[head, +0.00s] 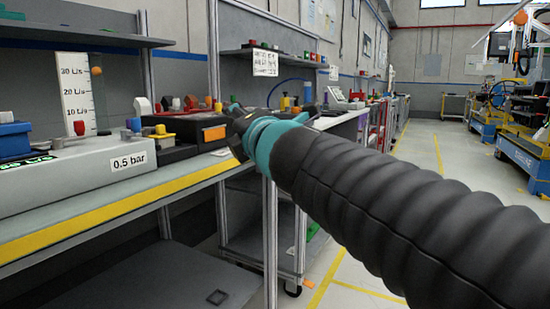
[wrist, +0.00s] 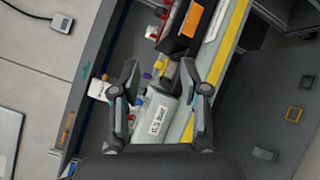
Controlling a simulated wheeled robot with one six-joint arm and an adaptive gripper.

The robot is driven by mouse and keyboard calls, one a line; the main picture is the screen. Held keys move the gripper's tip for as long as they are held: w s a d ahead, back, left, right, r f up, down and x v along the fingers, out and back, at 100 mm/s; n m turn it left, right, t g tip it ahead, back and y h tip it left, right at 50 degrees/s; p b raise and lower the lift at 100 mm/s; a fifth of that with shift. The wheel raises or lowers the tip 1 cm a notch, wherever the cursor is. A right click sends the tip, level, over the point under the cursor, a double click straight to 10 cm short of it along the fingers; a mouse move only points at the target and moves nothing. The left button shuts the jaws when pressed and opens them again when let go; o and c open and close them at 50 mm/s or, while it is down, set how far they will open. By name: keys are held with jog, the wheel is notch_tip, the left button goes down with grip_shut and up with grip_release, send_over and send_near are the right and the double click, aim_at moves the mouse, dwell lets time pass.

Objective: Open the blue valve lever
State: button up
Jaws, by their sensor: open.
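A small blue part (head: 133,125), which may be the blue valve lever, stands on the grey module (head: 60,190) labelled "0.5 bar" at the left of the head view. A blue part (wrist: 138,101) also shows on the module in the wrist view, close to the left finger in the picture. Its exact lever position is too small to tell. My gripper (wrist: 159,72) is open, with its two fingers spread above the module and nothing visibly held. In the head view my gripper (head: 238,122) is at the end of the arm, right of the module, seen partly from behind.
A yellow part (head: 159,134) and a red part (head: 79,128) stand near the blue part. A black box with an orange panel (head: 214,133) sits beyond the module. A flow gauge (head: 77,92) stands behind. The yellow-edged bench (head: 100,211) has open floor to its right.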

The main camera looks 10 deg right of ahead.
jog(key=s+d+f+m+g+h+p, duration=0.2)
jog(key=d+f+m+h, duration=0.3)
jog(key=m, duration=0.5)
jog(key=shift+s+d+f, duration=0.6)
jog(key=shift+d+f, duration=0.5)
jog(key=shift+d, duration=0.65)
jog(key=shift+m, duration=0.3)
